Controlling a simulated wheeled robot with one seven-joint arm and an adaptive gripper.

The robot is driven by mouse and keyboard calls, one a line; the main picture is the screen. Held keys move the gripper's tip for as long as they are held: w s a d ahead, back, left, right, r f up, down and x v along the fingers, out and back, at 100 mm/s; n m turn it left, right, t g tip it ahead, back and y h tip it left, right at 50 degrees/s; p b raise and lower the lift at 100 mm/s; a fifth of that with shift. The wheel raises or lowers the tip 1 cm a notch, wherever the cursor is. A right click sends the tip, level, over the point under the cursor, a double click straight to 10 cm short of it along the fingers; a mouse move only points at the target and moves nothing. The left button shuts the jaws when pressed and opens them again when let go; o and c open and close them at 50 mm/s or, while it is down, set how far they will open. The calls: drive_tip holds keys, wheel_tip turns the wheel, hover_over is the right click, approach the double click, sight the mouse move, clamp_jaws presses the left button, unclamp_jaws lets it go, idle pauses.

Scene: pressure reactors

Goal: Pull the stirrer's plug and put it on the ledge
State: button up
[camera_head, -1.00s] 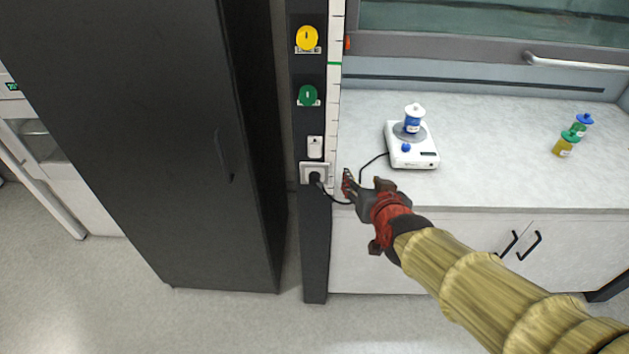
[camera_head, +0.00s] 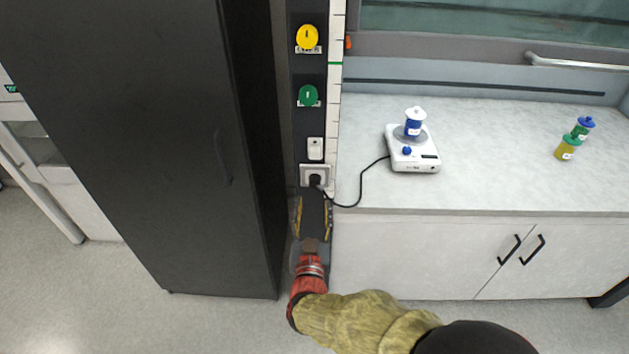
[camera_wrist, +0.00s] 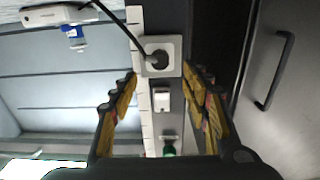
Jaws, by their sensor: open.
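The stirrer's black plug (camera_head: 316,181) sits in the white wall socket (camera_head: 306,170) on the dark column; plug (camera_wrist: 158,58) and socket (camera_wrist: 174,46) also show in the wrist view. Its black cord (camera_head: 362,188) runs right over the counter edge to the white stirrer (camera_head: 411,158), which carries a blue bottle with a white lid (camera_head: 413,121). My gripper (camera_head: 313,204) is open and empty, just below the socket in the head view. In the wrist view its fingers (camera_wrist: 158,78) stand apart on either side of the socket, not touching the plug. I cannot tell which surface is the ledge.
A white switch (camera_head: 315,148) is above the socket, with green (camera_head: 308,96) and yellow (camera_head: 307,38) knobs higher up. A dark cabinet (camera_head: 232,150) stands close on the left. The counter (camera_head: 500,165) is mostly clear, with coloured bottles (camera_head: 568,147) at the right.

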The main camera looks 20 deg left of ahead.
sight(315, 185)
drive_tip(key=shift+b+x, duration=1.45)
drive_tip(key=shift+x, duration=3.05)
drive_tip(key=shift+c, duration=0.9)
clamp_jaws()
drive_tip(key=shift+s, duration=0.15)
drive_tip(key=shift+p+v, duration=0.35)
drive_tip(key=shift+v, duration=2.5)
drive_tip(key=shift+r, duration=0.1)
